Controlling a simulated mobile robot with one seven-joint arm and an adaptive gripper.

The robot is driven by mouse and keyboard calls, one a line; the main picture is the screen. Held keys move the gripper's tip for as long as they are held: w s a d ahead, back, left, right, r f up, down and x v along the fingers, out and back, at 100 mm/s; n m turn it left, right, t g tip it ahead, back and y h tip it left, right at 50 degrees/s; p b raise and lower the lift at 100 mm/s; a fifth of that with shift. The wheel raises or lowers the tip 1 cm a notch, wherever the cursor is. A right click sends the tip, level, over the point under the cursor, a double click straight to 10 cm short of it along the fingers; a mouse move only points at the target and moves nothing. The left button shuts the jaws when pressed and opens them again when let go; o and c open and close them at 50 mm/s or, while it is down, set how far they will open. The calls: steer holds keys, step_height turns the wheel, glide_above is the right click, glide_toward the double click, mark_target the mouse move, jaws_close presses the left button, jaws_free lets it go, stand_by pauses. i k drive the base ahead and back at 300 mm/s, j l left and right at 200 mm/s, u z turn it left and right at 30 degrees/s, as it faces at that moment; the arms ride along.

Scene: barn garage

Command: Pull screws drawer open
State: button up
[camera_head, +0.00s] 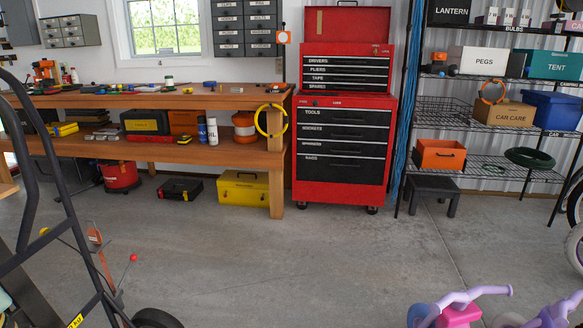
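A dark grey cabinet of small labelled drawers (247,28) hangs on the wall above the right end of the workbench. Its labels are too small to read surely, so I cannot tell which drawer is the screws one. Its drawers look shut, and its top is cut off by the picture edge. A smaller grey drawer cabinet (69,31) hangs left of the window. The red tool chest (397,105) has black drawers, the upper ones reading DRIVERS, PLIERS, TAPE and SPARES; all look shut, and its lid is up. My gripper is not in view.
A wooden workbench (150,101) with loose tools runs below the wall cabinets. A yellow toolbox (243,188) sits on the floor under it. Wire shelves (440,118) stand right. A hand truck (45,180) and a purple-handled toy (458,305) are in front. The middle floor is clear.

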mark_target(253, 49)
steer(key=i+u, duration=0.15)
steer(key=i, duration=1.3)
steer(key=i+l+u, duration=0.1)
steer(key=i, duration=1.4)
steer(key=i+l+u, duration=0.3)
steer(key=i, duration=0.25)
steer(key=i+l+u, duration=0.15)
steer(key=i+u, duration=0.15)
steer(key=i, duration=0.2)
